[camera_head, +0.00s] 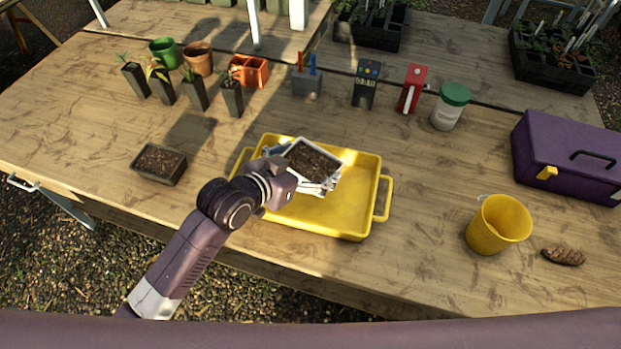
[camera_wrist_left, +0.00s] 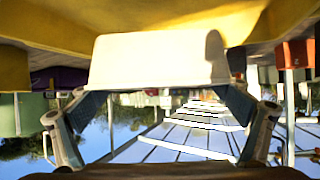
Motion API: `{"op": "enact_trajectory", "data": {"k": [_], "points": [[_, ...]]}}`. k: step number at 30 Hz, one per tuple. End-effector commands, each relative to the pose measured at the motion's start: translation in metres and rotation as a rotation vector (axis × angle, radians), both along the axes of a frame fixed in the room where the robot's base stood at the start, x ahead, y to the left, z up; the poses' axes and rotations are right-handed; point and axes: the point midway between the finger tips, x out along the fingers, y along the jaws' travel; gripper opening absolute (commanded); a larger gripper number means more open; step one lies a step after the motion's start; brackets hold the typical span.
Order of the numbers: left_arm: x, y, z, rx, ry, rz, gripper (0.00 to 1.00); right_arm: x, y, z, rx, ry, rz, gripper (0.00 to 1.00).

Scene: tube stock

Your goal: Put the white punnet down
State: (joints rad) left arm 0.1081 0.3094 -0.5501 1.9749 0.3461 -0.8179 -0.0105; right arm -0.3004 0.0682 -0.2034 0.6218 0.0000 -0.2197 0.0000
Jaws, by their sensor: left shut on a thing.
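The white punnet (camera_head: 334,177) holds dark soil and is over the back part of the yellow tray (camera_head: 335,215). My left gripper (camera_head: 302,170) is shut on the punnet, with a finger on each side of it. In the left wrist view, the punnet's pale wall (camera_wrist_left: 158,58) sits between the two fingers (camera_wrist_left: 158,105), with the yellow tray close to it (camera_wrist_left: 215,22). That view looks upside down. I cannot tell whether the punnet touches the tray floor. The front part of the tray is bare. My right gripper is not in view.
A black soil-filled tray (camera_head: 160,164) stands left of the yellow tray. Potted seedlings (camera_head: 195,92), a red carton (camera_head: 412,88) and a green-lidded jar (camera_head: 450,108) stand behind. A yellow bucket (camera_head: 497,225) and purple toolbox (camera_head: 570,150) are to the right.

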Motion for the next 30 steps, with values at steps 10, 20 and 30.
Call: {"op": "enact_trajectory", "data": {"k": [10,20,30], "points": [[0.000,0.000,-0.041,-0.002,0.000,0.001,0.62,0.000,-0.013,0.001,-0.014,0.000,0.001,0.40],[0.001,0.000,-0.071,-0.004,-0.003,0.000,0.62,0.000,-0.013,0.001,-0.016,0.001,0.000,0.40],[0.000,0.000,-0.074,-0.002,-0.001,0.000,0.98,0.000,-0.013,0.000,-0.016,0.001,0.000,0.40]]}}
